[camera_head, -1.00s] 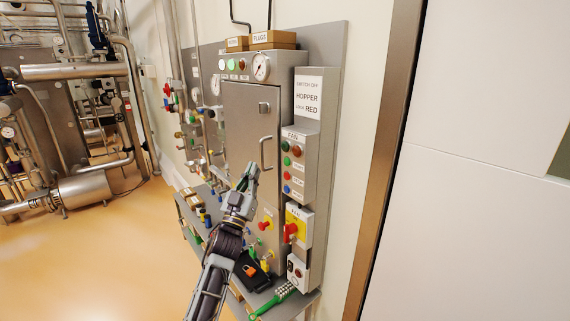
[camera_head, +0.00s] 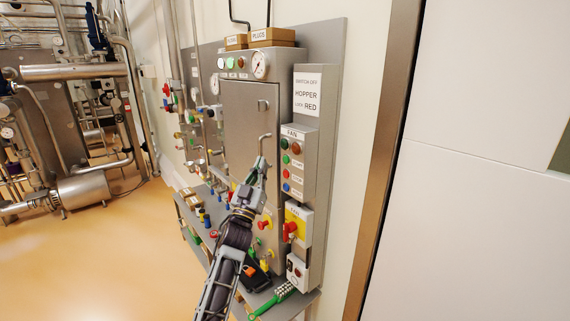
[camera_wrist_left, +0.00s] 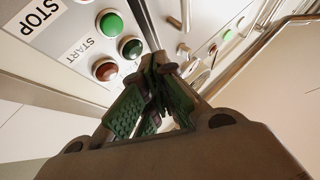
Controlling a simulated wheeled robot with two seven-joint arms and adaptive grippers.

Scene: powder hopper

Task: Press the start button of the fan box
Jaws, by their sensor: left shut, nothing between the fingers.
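The fan box (camera_head: 313,150) is a narrow grey box with a FAN label, right of the cabinet door in the head view. A green and a red lamp sit at its top. Below them is the green start button (camera_head: 286,159), beside a START label; lower buttons are red and blue. In the left wrist view the start button (camera_wrist_left: 110,22) is bright green, left of the fingertips and clear of them. My left gripper (camera_head: 262,162) is shut and empty, left of the fan box, in front of the door handle. Its fingers (camera_wrist_left: 160,62) meet in the wrist view. My right gripper is out of view.
The cabinet door (camera_head: 248,125) has a bar handle (camera_head: 265,137) close to my left fingertips. Red rotary switches, one on a yellow plate (camera_head: 296,221), sit lower. The shelf below holds a green-handled brush (camera_head: 270,301) and an orange padlock on a black item.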

